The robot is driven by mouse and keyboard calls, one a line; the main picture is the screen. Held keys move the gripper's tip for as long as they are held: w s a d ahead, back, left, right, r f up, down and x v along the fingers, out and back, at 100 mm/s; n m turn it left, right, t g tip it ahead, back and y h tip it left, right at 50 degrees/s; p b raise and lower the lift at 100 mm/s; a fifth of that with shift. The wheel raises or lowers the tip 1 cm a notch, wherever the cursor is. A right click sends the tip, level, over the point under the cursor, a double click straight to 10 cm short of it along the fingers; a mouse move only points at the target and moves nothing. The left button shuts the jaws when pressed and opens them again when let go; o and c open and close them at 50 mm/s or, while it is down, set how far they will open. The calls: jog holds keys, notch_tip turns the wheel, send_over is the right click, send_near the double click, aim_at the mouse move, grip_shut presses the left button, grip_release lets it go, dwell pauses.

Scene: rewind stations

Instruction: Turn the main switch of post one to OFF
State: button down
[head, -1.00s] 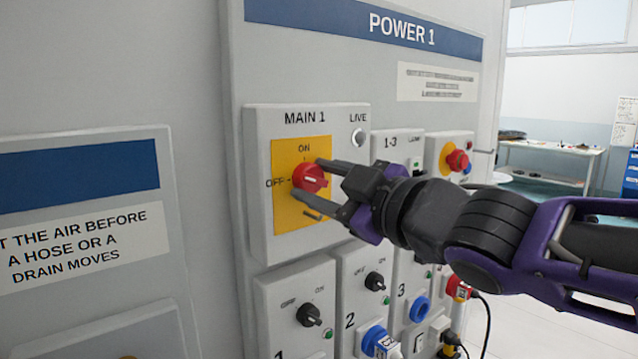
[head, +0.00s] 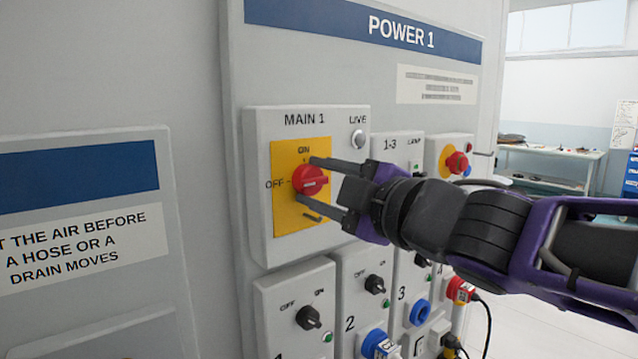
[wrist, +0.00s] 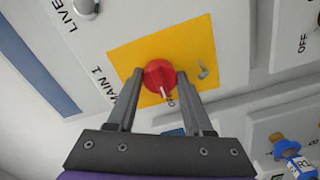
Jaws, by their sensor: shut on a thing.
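The main switch of post one is a red rotary knob (head: 310,181) on a yellow plate (head: 287,222), under the label MAIN 1. ON is printed above the knob and OFF to its left. The knob's grip bar looks about level, in line with OFF. In the wrist view the knob (wrist: 159,74) has a white mark that points towards the small label beside it, which seems to be OFF. My gripper (head: 306,180) has one finger above and one below the knob, shut on it. The wrist view also shows the fingers (wrist: 159,74) on both sides of it.
The LIVE lamp (head: 357,139) sits at the box's upper right. Smaller black switches (head: 308,317) and blue plugs (head: 376,343) are below. A red button (head: 457,161) is to the right. Open floor and a bench (head: 550,153) lie beyond the panel's right edge.

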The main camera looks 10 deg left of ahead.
jog(key=shift+c, duration=1.5)
grip_release()
jog(key=shift+s+d+r, duration=0.1)
jog(key=shift+s+d, duration=0.3)
jog(key=p+v, duration=0.4)
jog(key=v, duration=1.2)
jog(key=shift+s+p, duration=0.15)
jog(key=shift+p, duration=0.2)
jog(key=shift+d, duration=0.1)
